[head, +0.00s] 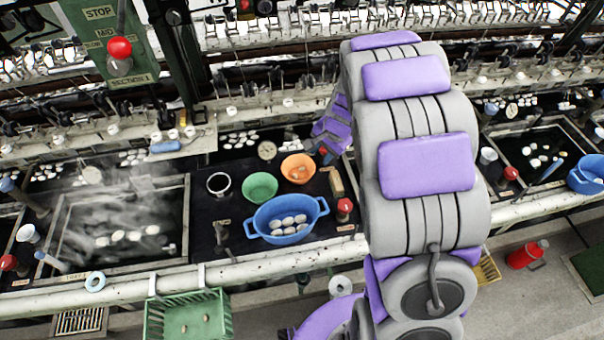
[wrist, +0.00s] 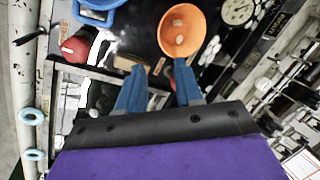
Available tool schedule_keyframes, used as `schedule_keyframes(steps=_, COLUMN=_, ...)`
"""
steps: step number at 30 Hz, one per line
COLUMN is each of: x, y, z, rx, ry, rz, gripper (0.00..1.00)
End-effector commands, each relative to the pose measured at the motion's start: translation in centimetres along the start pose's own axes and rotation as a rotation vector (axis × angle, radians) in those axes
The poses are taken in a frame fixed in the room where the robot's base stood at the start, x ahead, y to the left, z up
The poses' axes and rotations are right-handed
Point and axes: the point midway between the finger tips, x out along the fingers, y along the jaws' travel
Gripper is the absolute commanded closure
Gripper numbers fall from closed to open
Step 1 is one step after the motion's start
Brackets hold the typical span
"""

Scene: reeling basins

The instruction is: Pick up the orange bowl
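The orange bowl (head: 290,162) stands on the black worktop, just right of a green bowl (head: 260,187) and behind a blue basin (head: 285,215). It holds a few pale cocoons. In the wrist view the orange bowl (wrist: 182,22) lies beyond my fingertips, nearest the right one. My gripper (wrist: 160,66) is open, with its two blue fingers apart and nothing between them. I cannot tell whether the right fingertip touches the rim. In the head view my arm partly hides the gripper, just right of the bowl.
A round dial (head: 267,151) stands behind the bowl and a red knob (head: 344,206) is at front right. The blue basin has two handles and holds several cocoons. A steaming water basin (head: 62,225) is at left. A green crate (head: 160,318) hangs in front.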

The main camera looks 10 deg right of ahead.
Motion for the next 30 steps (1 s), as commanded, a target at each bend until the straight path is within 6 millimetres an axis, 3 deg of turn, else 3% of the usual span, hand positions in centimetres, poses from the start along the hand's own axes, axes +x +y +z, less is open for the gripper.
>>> schedule_keyframes(steps=8, x=2.6, y=-0.6, z=-1.3, rx=0.046, ry=0.019, rz=-0.012, gripper=0.65)
schedule_keyframes(steps=24, x=12.5, y=-0.4, z=-1.7, rx=0.045, ry=0.015, rz=-0.013, gripper=0.65)
schedule_keyframes(steps=30, x=13.8, y=-0.5, z=-1.6, rx=0.044, ry=0.019, rz=-0.013, gripper=0.65)
